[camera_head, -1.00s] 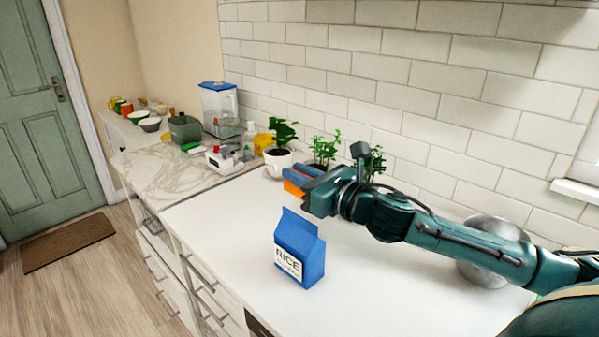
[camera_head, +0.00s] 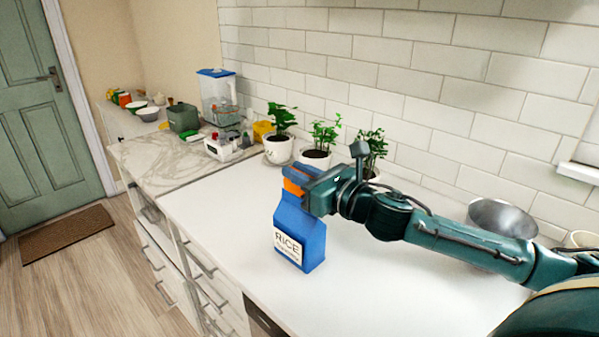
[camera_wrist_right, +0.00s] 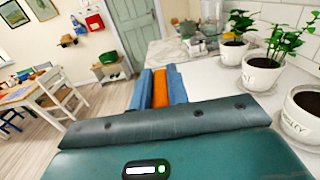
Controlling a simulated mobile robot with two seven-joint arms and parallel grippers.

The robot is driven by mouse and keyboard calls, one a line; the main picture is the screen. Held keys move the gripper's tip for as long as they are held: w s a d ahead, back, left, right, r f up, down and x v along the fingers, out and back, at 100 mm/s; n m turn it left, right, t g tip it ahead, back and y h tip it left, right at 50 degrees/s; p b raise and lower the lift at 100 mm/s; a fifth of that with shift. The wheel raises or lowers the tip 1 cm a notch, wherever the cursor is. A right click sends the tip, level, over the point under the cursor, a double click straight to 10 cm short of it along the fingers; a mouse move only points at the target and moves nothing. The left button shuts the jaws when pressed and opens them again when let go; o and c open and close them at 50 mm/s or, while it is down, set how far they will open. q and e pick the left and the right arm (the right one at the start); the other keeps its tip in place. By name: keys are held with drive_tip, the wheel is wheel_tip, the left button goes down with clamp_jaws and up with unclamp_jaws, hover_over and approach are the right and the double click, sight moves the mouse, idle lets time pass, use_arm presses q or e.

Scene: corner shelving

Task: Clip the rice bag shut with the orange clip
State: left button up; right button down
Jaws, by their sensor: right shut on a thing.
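The blue rice bag (camera_head: 301,238) stands upright on the white counter in the head view, its "RICE" label facing front. My right gripper (camera_head: 296,178) is shut on the orange clip (camera_head: 292,187), right at the bag's top. The clip overlaps the bag's top edge in the head view; whether it grips the bag I cannot tell. In the right wrist view the orange clip (camera_wrist_right: 160,89) sits between the blue fingers (camera_wrist_right: 159,86). The bag does not show clearly there. My left gripper is not in view.
Potted plants (camera_head: 316,158) line the tiled wall behind the bag. A metal bowl (camera_head: 502,219) stands behind my right forearm. A white appliance (camera_head: 222,148) and a blender (camera_head: 218,97) stand farther left. The white counter (camera_head: 215,215) left of the bag is clear.

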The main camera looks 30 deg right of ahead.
sight(295, 189)
drive_tip(key=shift+p, duration=0.55)
idle(1.2)
drive_tip(key=shift+f+b, duration=1.2)
drive_tip(key=shift+f, duration=0.45)
drive_tip(key=c, duration=1.3)
unclamp_jaws()
drive_tip(key=shift+r, duration=0.1)
